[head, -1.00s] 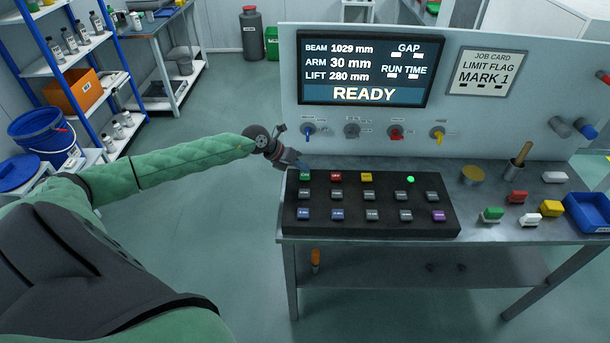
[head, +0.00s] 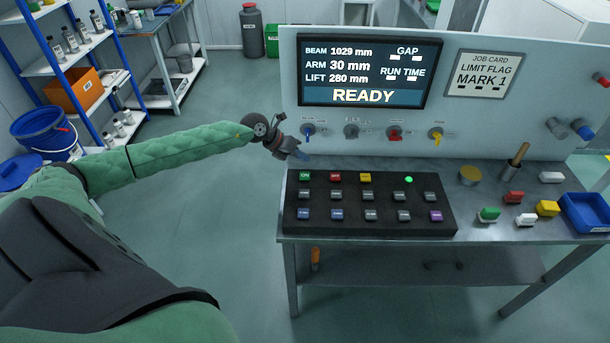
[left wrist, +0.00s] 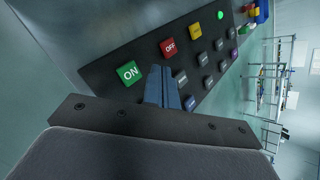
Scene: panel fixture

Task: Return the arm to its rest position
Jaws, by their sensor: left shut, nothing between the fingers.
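My left arm reaches in from the left in the head view. Its gripper (head: 303,155) is shut and empty, above the back left corner of the black button panel (head: 440,222), clear of the buttons. In the left wrist view the shut blue fingers (left wrist: 162,88) show in front of the panel, near the green ON button (left wrist: 129,74) and red OFF button (left wrist: 168,48). The ON button also shows in the head view (head: 305,176). A green lamp (head: 409,180) is lit on the panel. My right gripper is not in view.
An upright board behind the bench carries a screen (head: 364,70) reading READY, a job card (head: 484,74) and several knobs. Loose coloured blocks and a blue tray (head: 588,212) lie on the bench's right. A blue-framed shelf (head: 72,57) stands far left. Floor between is clear.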

